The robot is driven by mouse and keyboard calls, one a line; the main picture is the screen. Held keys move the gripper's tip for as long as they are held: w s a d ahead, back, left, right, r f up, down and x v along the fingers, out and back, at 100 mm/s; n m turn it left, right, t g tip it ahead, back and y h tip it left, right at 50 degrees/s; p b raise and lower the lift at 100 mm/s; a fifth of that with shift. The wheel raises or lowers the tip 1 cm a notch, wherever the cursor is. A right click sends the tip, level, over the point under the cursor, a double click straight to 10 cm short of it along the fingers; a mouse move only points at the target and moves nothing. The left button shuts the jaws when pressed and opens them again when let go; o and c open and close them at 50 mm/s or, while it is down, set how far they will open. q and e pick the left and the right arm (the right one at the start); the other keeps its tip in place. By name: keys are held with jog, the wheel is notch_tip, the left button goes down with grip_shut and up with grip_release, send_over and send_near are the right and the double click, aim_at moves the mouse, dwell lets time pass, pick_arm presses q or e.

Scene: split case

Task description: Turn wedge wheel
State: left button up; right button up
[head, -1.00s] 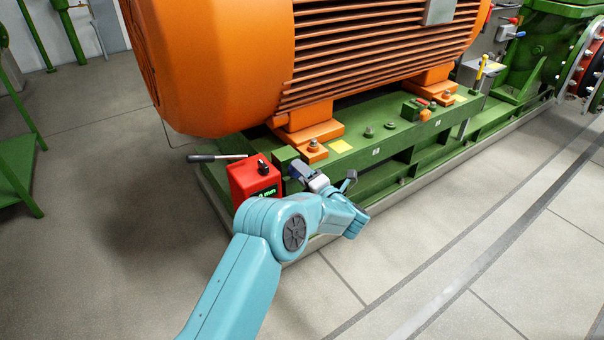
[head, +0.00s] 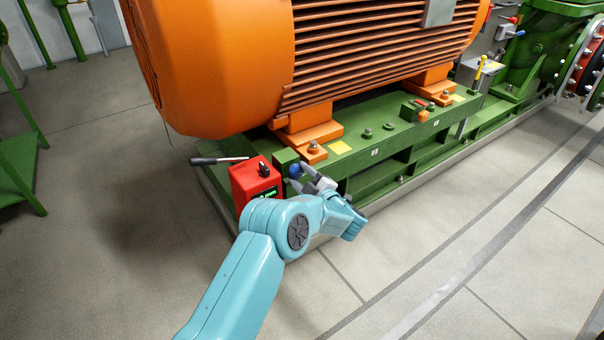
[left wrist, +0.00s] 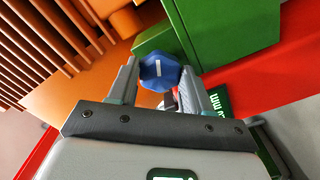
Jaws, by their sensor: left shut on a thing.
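The wedge wheel looks to be a small blue faceted knob (head: 295,171) with a white mark on its face, at the near-left end of the green base frame beside a red box. My left gripper (head: 301,177) is at the knob, shut on it. In the left wrist view the blue knob (left wrist: 160,72) sits between the two grey fingers, its marked face toward the camera. What the knob is fixed to is partly hidden by the gripper. My right gripper is not in view.
The red box (head: 254,180) with a green-lettered display stands just left of the gripper. A black-handled lever (head: 215,160) sticks out behind it. The large orange motor (head: 215,70) overhangs the green frame (head: 390,150). The floor at right is clear.

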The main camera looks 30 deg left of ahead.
pick_arm(q)
jog(key=m+p, duration=0.2)
jog(key=m, duration=0.4)
jog(key=shift+s+f+m, duration=0.1)
jog(key=shift+m, duration=0.2)
jog(key=m+p, duration=0.1)
jog(key=m, duration=0.2)
jog(key=shift+s+m+p, duration=0.1)
jog(key=shift+m+p, duration=0.35)
jog(key=shift+m, duration=1.25)
jog(key=shift+f, duration=0.1)
jog(key=o, duration=1)
jog(key=shift+o, duration=0.2)
